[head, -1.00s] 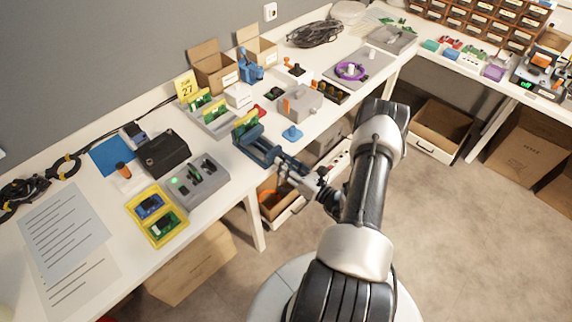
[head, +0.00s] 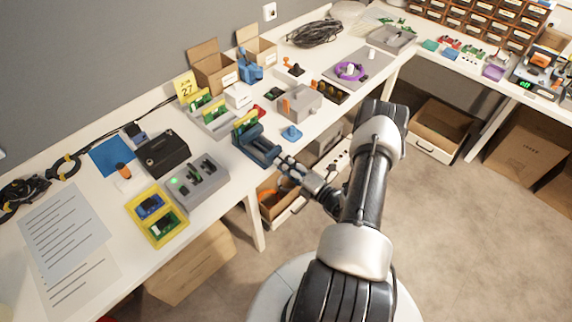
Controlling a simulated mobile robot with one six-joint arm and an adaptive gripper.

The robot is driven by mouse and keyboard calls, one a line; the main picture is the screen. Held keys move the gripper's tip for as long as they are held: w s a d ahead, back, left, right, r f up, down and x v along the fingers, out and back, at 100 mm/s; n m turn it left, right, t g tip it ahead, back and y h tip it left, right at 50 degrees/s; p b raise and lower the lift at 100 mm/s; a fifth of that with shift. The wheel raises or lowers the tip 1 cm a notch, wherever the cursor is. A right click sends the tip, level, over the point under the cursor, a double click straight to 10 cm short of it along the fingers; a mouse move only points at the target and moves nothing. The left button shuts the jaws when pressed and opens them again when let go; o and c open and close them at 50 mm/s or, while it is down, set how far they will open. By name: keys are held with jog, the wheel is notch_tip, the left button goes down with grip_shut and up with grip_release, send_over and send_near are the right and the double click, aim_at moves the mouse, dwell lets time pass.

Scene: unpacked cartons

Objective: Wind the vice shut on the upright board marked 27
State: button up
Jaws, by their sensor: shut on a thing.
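The blue vice (head: 258,148) sits at the front edge of the white bench. A green board with yellow on it (head: 245,123) stands upright at the vice's far end; I cannot read a number on it, nor tell whether the jaws touch it. A yellow card marked 27 (head: 186,87) stands farther back, by a grey rack with green boards (head: 216,124). My gripper (head: 281,164) is at the vice's near end, over the bench edge. It is shut on the vice's handle, which the fingers mostly hide.
A grey fixture with a green light (head: 197,184) and a yellow tray (head: 140,207) lie left of the vice. A small blue knob-shaped part (head: 292,132) and a grey box (head: 300,103) are to its right. An open drawer (head: 285,212) is below my gripper.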

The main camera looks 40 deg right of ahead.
jog(key=shift+a+f+m, duration=0.1)
jog(key=shift+f+m, duration=0.05)
jog(key=shift+m, duration=9.85)
jog(key=o, duration=1.1)
jog(key=s, duration=0.8)
jog(key=s+d, duration=0.1)
jog(key=s, duration=0.3)
